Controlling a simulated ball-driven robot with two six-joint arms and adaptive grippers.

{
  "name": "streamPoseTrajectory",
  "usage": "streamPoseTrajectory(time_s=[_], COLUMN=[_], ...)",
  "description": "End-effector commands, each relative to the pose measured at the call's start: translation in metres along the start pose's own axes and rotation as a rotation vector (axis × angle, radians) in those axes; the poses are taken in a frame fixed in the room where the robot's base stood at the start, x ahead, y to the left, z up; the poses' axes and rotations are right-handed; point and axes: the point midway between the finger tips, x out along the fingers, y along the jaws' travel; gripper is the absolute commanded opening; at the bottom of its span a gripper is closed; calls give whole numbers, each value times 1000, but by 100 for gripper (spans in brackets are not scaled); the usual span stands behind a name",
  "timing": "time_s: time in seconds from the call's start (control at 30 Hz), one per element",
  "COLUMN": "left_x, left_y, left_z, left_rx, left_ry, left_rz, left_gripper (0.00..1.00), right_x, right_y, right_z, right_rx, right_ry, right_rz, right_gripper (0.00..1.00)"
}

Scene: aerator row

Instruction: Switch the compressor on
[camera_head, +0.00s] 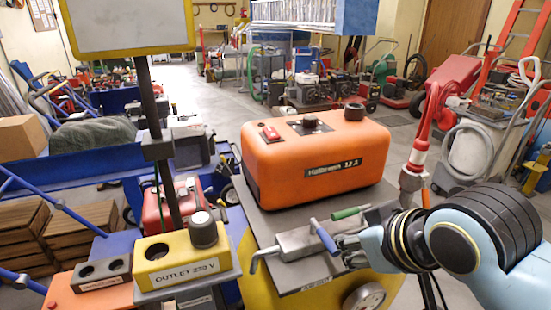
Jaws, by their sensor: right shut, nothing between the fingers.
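The compressor (320,160) is an orange rounded box in the middle, on a grey plate. A red switch (270,133) sits on a dark plate on its top left. A black knob (310,122) and a black cap (354,111) are further right on its top. My right gripper (347,246) comes in from the right, shut and empty, in front of and below the compressor. It is close to a blue lever (323,237) on a grey metal block; I cannot tell whether they touch. The switch's position is too small to tell. My left gripper is not in view.
A yellow outlet box (180,263) with a grey plug-like cylinder (203,230) stands at front left, beside a dark two-hole block (102,272). A green handle (350,212) and a pressure gauge (364,298) are near the gripper. A dark post rises at left.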

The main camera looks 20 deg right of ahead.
Motion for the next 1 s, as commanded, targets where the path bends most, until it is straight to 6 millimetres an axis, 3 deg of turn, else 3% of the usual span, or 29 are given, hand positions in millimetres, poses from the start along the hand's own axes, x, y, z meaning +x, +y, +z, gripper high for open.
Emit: streamPoseTrajectory(time_s=[0.03,0.2,0.3,0.4,0.53,1.0], left_x=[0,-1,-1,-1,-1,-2], left_y=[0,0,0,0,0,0], left_z=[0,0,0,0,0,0], left_rx=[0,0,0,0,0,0], left_ry=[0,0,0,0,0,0], left_rz=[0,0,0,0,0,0], left_gripper=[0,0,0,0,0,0], right_x=[3,1,-9,-19,-27,-22], right_y=[-2,-7,-9,-10,-10,-10], right_z=[-28,-123,-173,-205,-223,-231], right_rx=[15,55,77,89,96,97], right_ry=[84,391,559,673,741,750], right_rz=[0,10,18,25,31,31], right_gripper=[0,0,0,0,0,0])
